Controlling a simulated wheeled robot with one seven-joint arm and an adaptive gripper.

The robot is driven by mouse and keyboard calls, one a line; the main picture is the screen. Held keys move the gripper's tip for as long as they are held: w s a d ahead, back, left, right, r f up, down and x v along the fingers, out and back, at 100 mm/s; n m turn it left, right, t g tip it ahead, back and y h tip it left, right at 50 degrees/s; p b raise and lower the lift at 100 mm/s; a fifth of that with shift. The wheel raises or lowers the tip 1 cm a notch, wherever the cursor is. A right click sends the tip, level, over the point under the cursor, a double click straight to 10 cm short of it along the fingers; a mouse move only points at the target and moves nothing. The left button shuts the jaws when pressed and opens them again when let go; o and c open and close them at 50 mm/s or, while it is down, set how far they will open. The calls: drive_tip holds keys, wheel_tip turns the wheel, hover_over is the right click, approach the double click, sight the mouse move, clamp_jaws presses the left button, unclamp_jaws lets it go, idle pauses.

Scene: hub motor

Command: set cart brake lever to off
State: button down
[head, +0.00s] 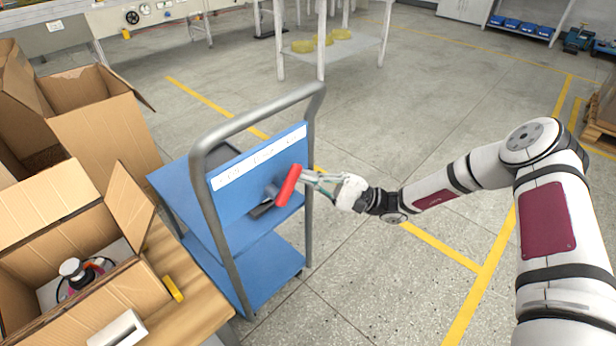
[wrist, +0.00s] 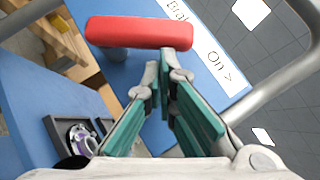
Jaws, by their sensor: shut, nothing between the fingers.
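The blue cart (head: 235,195) has a grey tubular handle frame and a blue panel with a white label strip (head: 260,155). A red brake lever (head: 289,186) sticks out from the panel, tilted with its top leaning right. In the wrist view the red lever (wrist: 140,32) lies across the top, beside the label (wrist: 207,50) reading "Brak" and "On >", partly cut off. My gripper (head: 305,176) is at the right side of the lever. In the wrist view my gripper (wrist: 166,75) has its fingertips together just below the lever's right end. Whether they touch it is unclear.
Open cardboard boxes (head: 75,225) stand on a wooden table (head: 195,300) left of the cart. The cart handle (head: 250,115) rises close around the panel. A shelf stand (head: 335,55) is behind.

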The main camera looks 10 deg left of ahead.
sight(298, 168)
drive_tip(key=r+n+h+p, duration=0.1)
drive_tip(key=n+p, duration=0.1)
drive_tip(key=s+r+n+g+h+p, duration=0.1)
drive_tip(key=r+h+p, duration=0.1)
drive_tip(key=a+r+n+h+p, duration=0.1)
drive_tip(key=n+p, duration=0.1)
drive_tip(key=shift+s+a+r+n+p, duration=0.1)
drive_tip(key=shift+s+r+n+p, duration=0.05)
drive_tip(key=shift+s+n+p, duration=0.2)
drive_tip(key=n+h+p, duration=0.1)
drive_tip(key=p, duration=0.1)
drive_tip(key=s+a+r+n+h+p, duration=0.1)
drive_tip(key=shift+r+p, duration=0.1)
drive_tip(key=shift+p, duration=0.25)
drive_tip(key=h+p, duration=0.1)
drive_tip(key=p, duration=0.1)
drive_tip(key=s+a+n+h+p, duration=0.1)
drive_tip(key=shift+s+r+t+p, duration=0.25)
drive_tip(key=shift+r+t+p, duration=0.15)
drive_tip(key=shift+s+a+r+n+t+h+p, duration=0.1)
drive_tip(key=shift+s+a+n+t+h+p, duration=0.35)
drive_tip(key=shift+p, duration=0.6)
drive_tip(key=shift+s+n+h+p, duration=0.25)
drive_tip(key=shift+n+h+p, duration=0.25)
drive_tip(key=shift+p, duration=0.2)
drive_tip(key=shift+s+a+p, duration=0.25)
drive_tip(key=shift+a+p, duration=0.05)
drive_tip(key=shift+p, duration=0.3)
drive_tip(key=shift+s+a+f, duration=0.1)
drive_tip(key=shift+f, duration=0.15)
